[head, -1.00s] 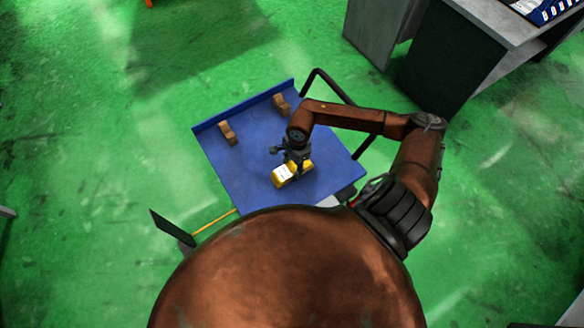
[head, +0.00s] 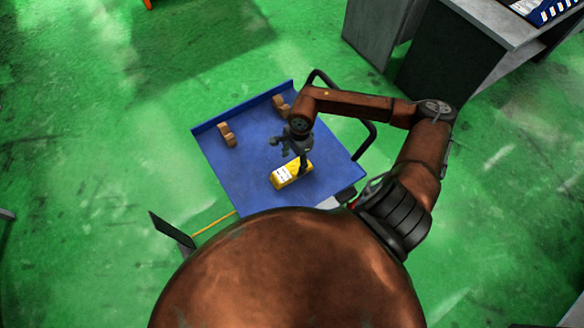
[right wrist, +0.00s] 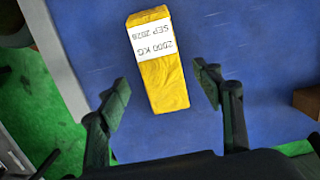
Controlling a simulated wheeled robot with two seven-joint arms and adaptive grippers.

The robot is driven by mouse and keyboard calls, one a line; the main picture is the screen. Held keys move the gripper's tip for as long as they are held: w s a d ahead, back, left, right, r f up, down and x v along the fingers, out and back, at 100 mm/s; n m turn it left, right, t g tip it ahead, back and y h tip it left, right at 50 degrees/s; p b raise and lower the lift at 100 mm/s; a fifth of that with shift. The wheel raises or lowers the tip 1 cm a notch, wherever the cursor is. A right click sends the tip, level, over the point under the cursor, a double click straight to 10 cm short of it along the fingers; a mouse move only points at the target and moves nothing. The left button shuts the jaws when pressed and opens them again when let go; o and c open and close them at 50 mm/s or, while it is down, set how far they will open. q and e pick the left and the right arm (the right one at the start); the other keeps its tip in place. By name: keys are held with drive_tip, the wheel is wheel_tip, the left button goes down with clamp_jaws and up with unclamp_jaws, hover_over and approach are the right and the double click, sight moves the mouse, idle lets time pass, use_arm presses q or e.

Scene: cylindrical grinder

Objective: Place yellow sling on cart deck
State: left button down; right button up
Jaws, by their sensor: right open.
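The yellow sling (head: 291,174) is a folded yellow bundle with a white label. It rests on the blue cart deck (head: 240,172), towards the near side. In the right wrist view the sling (right wrist: 163,82) lies ahead of the fingers, and its label reads "2000 KG SEP 2026". My right gripper (head: 288,156) is above the deck, just beyond the sling in the head view. In the right wrist view my right gripper (right wrist: 165,92) is open, with its fingers apart on either side of the sling's near end and no visible contact. My left gripper does not show.
Two brown blocks (head: 227,134) (head: 281,104) stand on the deck's far part, by its raised blue edge. A black cart handle (head: 366,135) is at the right. A grey bench (head: 460,60) stands at upper right. Green floor (head: 90,130) to the left is mostly clear.

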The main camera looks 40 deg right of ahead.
sight(295, 168)
wheel_tip(295, 168, up, 6)
drive_tip(key=shift+d, duration=0.4)
drive_tip(key=shift+s, duration=0.1)
